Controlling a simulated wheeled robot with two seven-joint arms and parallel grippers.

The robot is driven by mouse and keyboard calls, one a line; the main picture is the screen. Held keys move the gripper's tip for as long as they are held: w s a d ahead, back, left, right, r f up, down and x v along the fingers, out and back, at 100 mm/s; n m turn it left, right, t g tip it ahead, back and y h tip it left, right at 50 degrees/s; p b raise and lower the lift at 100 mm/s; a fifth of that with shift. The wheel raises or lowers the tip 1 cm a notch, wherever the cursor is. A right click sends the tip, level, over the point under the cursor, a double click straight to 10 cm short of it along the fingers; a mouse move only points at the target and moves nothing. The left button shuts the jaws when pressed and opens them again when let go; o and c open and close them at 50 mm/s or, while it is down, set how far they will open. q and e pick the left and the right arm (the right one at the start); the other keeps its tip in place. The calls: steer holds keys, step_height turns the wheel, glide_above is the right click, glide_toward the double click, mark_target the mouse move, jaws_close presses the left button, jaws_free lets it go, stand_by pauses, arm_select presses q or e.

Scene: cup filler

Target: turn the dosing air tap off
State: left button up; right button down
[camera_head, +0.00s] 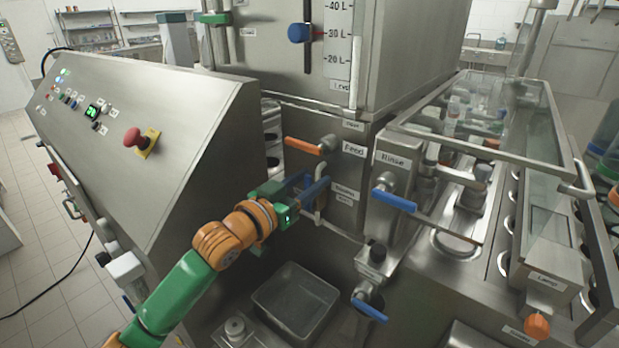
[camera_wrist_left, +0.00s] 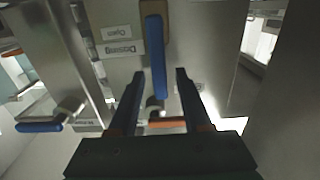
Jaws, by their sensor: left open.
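The dosing air tap shows in the left wrist view as a blue lever (camera_wrist_left: 155,55) beside labels that read "Dosing" and "Open". The lever's free end lies between my left gripper's two fingers as seen there, and I see a gap on each side of it. My left gripper (camera_head: 307,184) is open, in front of the machine's front panel, below the orange feed tap (camera_head: 303,146). It also shows in the left wrist view (camera_wrist_left: 160,73). In the head view the gripper hides most or all of the dosing lever. My right gripper is not in view.
The blue rinse lever (camera_head: 394,199) is close to the right of the gripper. Another blue lever (camera_head: 370,310) is lower right. A steel tray (camera_head: 318,282) sits below. The slanted control panel (camera_head: 160,110) with a red stop knob (camera_head: 132,138) is at left.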

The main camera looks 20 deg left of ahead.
arm_select(q)
steer(key=shift+s+a+r, duration=0.1)
steer(key=shift+s, duration=0.15)
jaws_close()
stand_by(1.1)
